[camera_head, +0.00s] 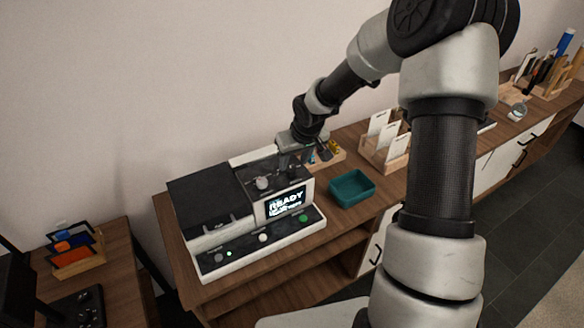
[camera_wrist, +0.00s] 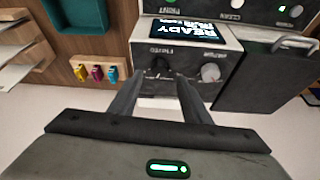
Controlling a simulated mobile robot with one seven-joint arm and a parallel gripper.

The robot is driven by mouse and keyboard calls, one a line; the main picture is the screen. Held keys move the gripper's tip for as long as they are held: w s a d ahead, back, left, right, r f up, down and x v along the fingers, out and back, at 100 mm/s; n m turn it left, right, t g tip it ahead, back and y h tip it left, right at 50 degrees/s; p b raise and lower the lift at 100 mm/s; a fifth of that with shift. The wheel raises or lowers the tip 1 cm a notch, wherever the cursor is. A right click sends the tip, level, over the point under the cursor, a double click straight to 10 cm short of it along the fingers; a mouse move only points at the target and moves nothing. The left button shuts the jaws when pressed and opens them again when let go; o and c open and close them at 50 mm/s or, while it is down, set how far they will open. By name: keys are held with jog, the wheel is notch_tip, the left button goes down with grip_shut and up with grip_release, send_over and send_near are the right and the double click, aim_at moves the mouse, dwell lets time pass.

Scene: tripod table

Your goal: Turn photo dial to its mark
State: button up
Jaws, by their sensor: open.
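The printer-like machine (camera_head: 210,262) stands on the wooden counter, its screen (camera_head: 285,203) reading READY. In the wrist view the screen (camera_wrist: 185,29) is upside down, and below it the panel has a label that seems to read PHOTO. My gripper (camera_wrist: 161,77) is open, its fingers reaching down to the panel at that label. The photo dial (camera_wrist: 160,65) is mostly hidden between the fingertips; its pointer and mark cannot be made out. In the head view my gripper (camera_head: 289,158) hides that spot. A second pale dial (camera_wrist: 210,72) sits beside it, clear of the fingers; it also shows in the head view (camera_head: 262,183).
A teal tray (camera_head: 345,200) stands right of the machine. Small coloured bottles (camera_wrist: 96,73) in a wooden holder are close to my gripper. A wooden card rack (camera_head: 372,158) is farther right. The machine's front strip carries several buttons, one green (camera_head: 302,218).

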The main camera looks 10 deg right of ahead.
aim_at(291, 169)
jog(key=shift+x, duration=2.2)
jog(key=shift+c, duration=0.4)
jog(key=c, duration=0.9)
jog(key=shift+c, duration=0.2)
